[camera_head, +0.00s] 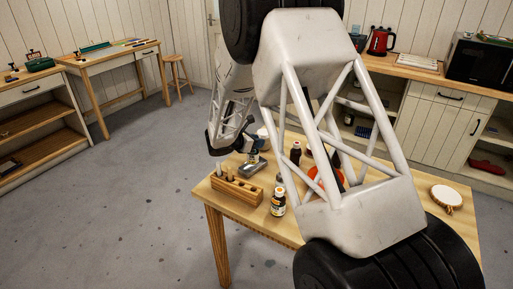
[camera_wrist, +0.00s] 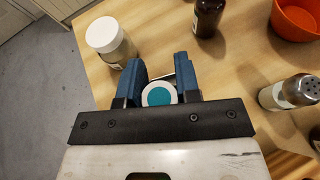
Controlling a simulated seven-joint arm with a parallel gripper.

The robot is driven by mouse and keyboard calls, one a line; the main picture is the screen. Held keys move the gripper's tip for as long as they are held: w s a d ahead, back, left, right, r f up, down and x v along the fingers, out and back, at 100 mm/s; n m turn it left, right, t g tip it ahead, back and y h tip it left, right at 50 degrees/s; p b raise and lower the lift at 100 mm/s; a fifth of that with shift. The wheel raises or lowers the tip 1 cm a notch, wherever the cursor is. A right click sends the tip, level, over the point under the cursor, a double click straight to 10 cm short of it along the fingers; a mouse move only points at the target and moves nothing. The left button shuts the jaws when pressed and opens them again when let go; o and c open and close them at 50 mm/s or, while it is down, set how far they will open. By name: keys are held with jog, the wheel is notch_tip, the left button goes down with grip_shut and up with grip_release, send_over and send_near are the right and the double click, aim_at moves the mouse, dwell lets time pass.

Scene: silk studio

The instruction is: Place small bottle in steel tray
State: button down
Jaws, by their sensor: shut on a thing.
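My gripper (camera_wrist: 160,72) is shut on the small bottle (camera_wrist: 159,96), whose round white top with a teal centre shows between the two blue fingers. The rest of the bottle is hidden below its top. In the head view my gripper (camera_head: 251,154) is over the table, and the bottle cannot be made out there. A small grey metallic piece, apparently the steel tray (camera_head: 254,169), shows just below my gripper, behind the wooden rack. I cannot tell whether the bottle touches it.
A wooden rack (camera_head: 237,190) and an orange-capped bottle (camera_head: 278,203) stand at the table's front left. A white-lidded jar (camera_wrist: 110,42), a dark bottle (camera_wrist: 208,17), an orange bowl (camera_wrist: 296,20) and a shaker (camera_wrist: 290,93) stand around my gripper. A round white piece (camera_head: 446,195) lies far right.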

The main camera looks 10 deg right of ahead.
jog(key=shift+f, duration=1.4)
jog(key=shift+f, duration=0.1)
jog(key=c, duration=0.8)
grip_release()
jog(key=v, duration=1.2)
jog(key=shift+w+r, duration=0.1)
jog(key=shift+r, duration=0.1)
